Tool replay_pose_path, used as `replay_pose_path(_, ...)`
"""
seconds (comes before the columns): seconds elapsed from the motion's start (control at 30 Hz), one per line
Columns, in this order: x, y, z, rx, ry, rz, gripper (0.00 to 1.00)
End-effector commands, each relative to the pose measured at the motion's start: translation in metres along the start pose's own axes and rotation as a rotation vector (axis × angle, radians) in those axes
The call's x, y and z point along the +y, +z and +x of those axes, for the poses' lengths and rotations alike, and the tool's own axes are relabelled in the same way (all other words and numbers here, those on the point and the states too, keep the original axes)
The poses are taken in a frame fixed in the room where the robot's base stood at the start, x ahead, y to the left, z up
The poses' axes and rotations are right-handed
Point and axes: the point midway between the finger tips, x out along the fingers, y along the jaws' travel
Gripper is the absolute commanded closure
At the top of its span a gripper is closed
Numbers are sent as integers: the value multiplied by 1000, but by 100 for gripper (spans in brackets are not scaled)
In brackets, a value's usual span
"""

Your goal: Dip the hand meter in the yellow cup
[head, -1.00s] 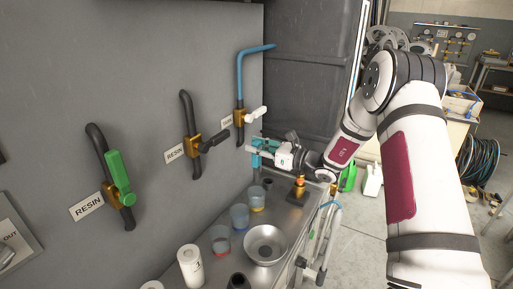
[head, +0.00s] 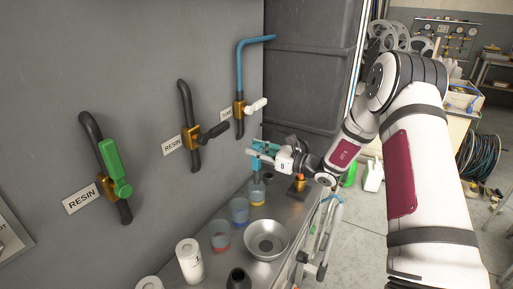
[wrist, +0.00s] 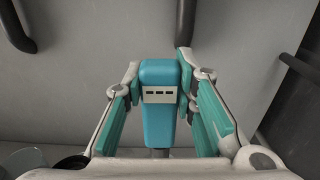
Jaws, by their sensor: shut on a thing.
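The hand meter (wrist: 158,110) is a blue body with a pale panel showing dashes. My gripper (head: 262,149) is shut on it; both fingers flank the meter in the wrist view. In the head view the meter (head: 257,164) hangs roughly upright, directly above or at the mouth of the yellow cup (head: 257,196), a clear bluish cup with a yellow bottom on the metal counter. Whether the meter's lower end is inside the cup I cannot tell. In the wrist view the tip is hidden behind my gripper's body.
A blue cup (head: 239,211) and a red cup (head: 220,237) stand nearer on the counter (head: 290,212), beside a metal bowl (head: 265,239) and a white canister (head: 189,261). A brass-topped fitting (head: 299,184) stands right of the yellow cup. Valve pipes (head: 240,105) line the wall behind.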

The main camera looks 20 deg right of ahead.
Motion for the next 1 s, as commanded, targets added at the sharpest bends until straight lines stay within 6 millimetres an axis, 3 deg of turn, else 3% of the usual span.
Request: replay_pose_path(1.0, 0, -56, 0, -1, 0, 2, 100)
